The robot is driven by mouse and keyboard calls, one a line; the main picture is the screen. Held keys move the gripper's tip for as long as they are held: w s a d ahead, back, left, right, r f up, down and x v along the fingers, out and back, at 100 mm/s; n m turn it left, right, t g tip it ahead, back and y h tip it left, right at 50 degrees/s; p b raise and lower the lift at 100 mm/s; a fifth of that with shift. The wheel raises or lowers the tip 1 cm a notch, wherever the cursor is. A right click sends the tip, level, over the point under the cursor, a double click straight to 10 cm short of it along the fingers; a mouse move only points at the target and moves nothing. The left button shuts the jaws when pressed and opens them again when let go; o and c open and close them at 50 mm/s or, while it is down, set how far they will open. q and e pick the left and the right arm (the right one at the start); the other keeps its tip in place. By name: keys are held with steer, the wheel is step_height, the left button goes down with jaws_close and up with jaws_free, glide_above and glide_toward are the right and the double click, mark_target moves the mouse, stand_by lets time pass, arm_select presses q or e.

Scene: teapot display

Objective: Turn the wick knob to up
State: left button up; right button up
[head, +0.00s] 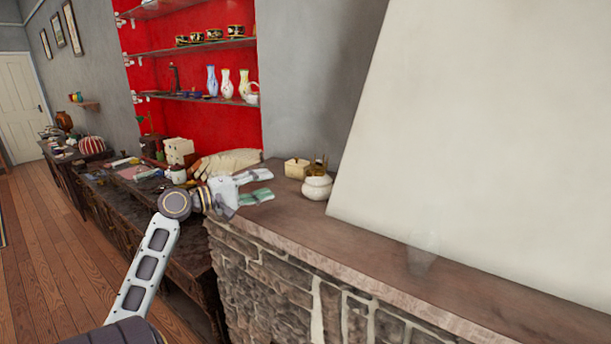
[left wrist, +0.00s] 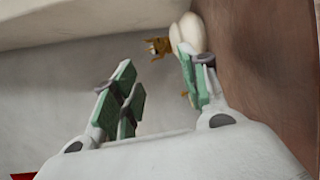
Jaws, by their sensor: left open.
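A white round lamp base (head: 317,189) with a brass burner (head: 318,168) on top stands on the mantel. My left gripper (head: 262,186) is open and empty, just left of the lamp, apart from it in the head view. In the left wrist view, the white base (left wrist: 187,33) is at the top, partly behind the right finger, with brass parts (left wrist: 158,47) beside it. My left gripper's fingers (left wrist: 157,72) are spread in that view. The wick knob is too small to tell for sure. My right gripper is not in view.
A cream box (head: 297,168) stands just behind and left of the lamp. A clear glass piece (head: 422,256) stands farther right on the stone mantel (head: 350,237). A large pale slanted surface (head: 480,130) rises behind. A cluttered dark cabinet and red shelves are at the left.

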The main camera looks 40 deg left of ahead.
mark_target(308, 173)
arm_select(q)
steer(key=shift+w, duration=0.1)
arm_select(e)
steer(key=shift+a, duration=0.1)
arm_select(q)
steer(key=shift+w+d, duration=0.2)
steer(key=shift+w, duration=0.15)
steer(key=shift+w+d, duration=0.15)
steer(key=shift+w, duration=0.45)
steer(key=p+x, duration=0.2)
steer(key=x, duration=0.5)
steer(key=shift+w+d, duration=0.15)
steer(key=shift+w, duration=0.25)
steer(key=shift+p+x, duration=0.6)
steer(key=shift+x, duration=1.3)
steer(key=shift+f, duration=0.1)
arm_select(e)
step_height(308, 173, up, 3)
steer(key=shift+r, duration=0.1)
arm_select(q)
steer(key=shift+c, duration=0.4)
arm_select(e)
steer(key=shift+a, duration=0.15)
arm_select(q)
jaws_close()
